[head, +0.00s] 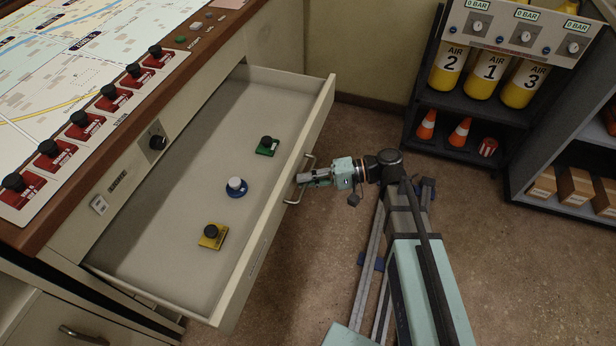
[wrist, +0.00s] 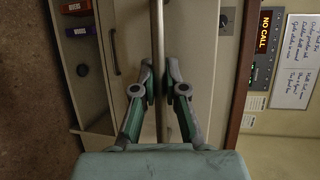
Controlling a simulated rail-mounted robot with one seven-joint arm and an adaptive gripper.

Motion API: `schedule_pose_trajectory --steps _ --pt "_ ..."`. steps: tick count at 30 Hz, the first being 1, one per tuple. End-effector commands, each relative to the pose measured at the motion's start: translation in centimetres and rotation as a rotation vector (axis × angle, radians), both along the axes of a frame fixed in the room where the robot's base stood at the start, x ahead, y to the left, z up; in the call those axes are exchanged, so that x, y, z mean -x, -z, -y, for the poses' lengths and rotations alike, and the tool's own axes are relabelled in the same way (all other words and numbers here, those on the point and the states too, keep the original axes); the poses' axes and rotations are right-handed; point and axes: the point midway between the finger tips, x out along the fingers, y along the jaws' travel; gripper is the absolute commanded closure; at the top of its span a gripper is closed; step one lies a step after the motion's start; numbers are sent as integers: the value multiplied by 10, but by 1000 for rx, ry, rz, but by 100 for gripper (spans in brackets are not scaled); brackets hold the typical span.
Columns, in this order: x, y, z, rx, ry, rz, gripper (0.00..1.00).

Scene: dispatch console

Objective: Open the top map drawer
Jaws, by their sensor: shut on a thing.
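The top map drawer (head: 180,262) stands well out from the console in the head view, its inside in plain sight. A green piece (head: 267,146), a blue round piece with a white knob (head: 236,187) and a yellow piece (head: 213,236) lie on its floor. The drawer's bar handle (head: 308,163) is on its front panel. My gripper (head: 301,179) is at the handle and shut on it. In the wrist view, the handle bar (wrist: 157,45) runs between the two fingers of my gripper (wrist: 158,88).
The console top (head: 75,65) carries a map and a row of red switches. A lower drawer handle (head: 83,335) shows at bottom left. A rack with yellow air cylinders (head: 490,75) and orange cones stands at the back right. Boxes (head: 575,188) sit on a shelf at right.

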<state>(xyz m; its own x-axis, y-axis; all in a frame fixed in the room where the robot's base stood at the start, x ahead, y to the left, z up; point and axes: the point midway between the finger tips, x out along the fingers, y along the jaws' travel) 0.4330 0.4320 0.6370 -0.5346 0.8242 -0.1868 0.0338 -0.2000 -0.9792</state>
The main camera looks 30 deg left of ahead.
Motion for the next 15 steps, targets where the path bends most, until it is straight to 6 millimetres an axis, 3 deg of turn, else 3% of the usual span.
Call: schedule_pose_trajectory --steps 5,6,8,15 --pt "0 0 0 1 -1 0 100" --pt "0 0 0 1 -1 0 79" --pt "0 0 0 1 -1 0 63" --pt "0 0 0 0 0 0 63"
